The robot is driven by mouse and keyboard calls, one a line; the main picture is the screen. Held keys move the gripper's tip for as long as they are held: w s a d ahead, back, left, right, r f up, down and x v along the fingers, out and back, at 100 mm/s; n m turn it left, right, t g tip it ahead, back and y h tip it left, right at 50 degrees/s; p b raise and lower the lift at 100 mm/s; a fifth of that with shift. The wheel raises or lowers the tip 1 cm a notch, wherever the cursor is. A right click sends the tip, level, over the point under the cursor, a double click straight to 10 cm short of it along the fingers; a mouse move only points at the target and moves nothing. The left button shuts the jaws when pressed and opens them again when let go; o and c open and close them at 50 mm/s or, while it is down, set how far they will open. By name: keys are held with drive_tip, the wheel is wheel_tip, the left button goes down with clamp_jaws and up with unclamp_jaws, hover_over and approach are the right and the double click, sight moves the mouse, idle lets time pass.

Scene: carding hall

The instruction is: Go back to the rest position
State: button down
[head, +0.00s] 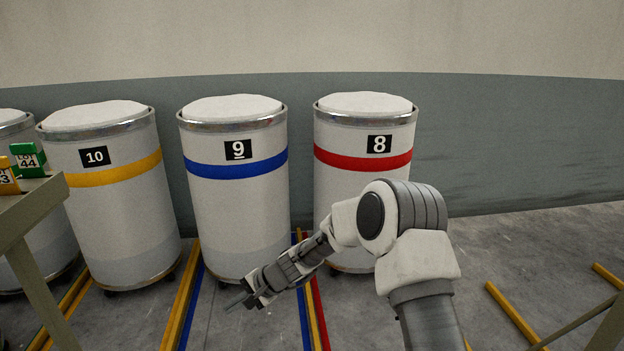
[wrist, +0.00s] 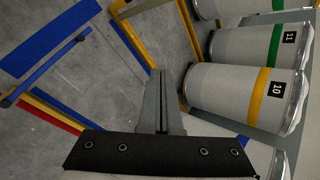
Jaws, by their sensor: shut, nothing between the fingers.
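My gripper (head: 236,302) is at the lower middle of the head view, in front of the base of can 9. Its fingers are together and hold nothing. In the wrist view the closed fingers (wrist: 160,100) point out over the grey floor, with can 10 to their right. My arm reaches from the lower right of the head view down and to the left.
Can 8 (head: 362,215) with a red band, can 9 (head: 235,225) with a blue band and can 10 (head: 115,215) with a yellow band stand along the wall. A table (head: 35,205) at left bears a green block (head: 27,161) and a yellow block (head: 7,178).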

drive_tip(key=s+d+r+n+t+h+p, duration=0.1)
drive_tip(key=s+d+r+n, duration=0.1)
drive_tip(key=s+d+r, duration=0.35)
drive_tip(key=s+d+r+n+h, duration=0.1)
drive_tip(key=s+d+r+h, duration=0.1)
drive_tip(key=d+r, duration=0.6)
drive_tip(key=s+d+r+n+t+h+p, duration=0.15)
drive_tip(key=s+d+r, duration=0.25)
drive_tip(key=r, duration=0.5)
drive_tip(key=s+d+r+t+h, duration=0.1)
drive_tip(key=s+d+r+h, duration=0.1)
drive_tip(key=s+d, duration=0.6)
drive_tip(key=s+d+r+n+h, duration=0.1)
drive_tip(key=s+d+r+h, duration=0.1)
drive_tip(key=s+d+r, duration=0.3)
drive_tip(key=s+d+p, duration=0.1)
drive_tip(key=s+d, duration=0.2)
drive_tip(key=s, duration=0.2)
drive_tip(key=shift+s+t, duration=0.2)
drive_tip(key=shift+t, duration=0.15)
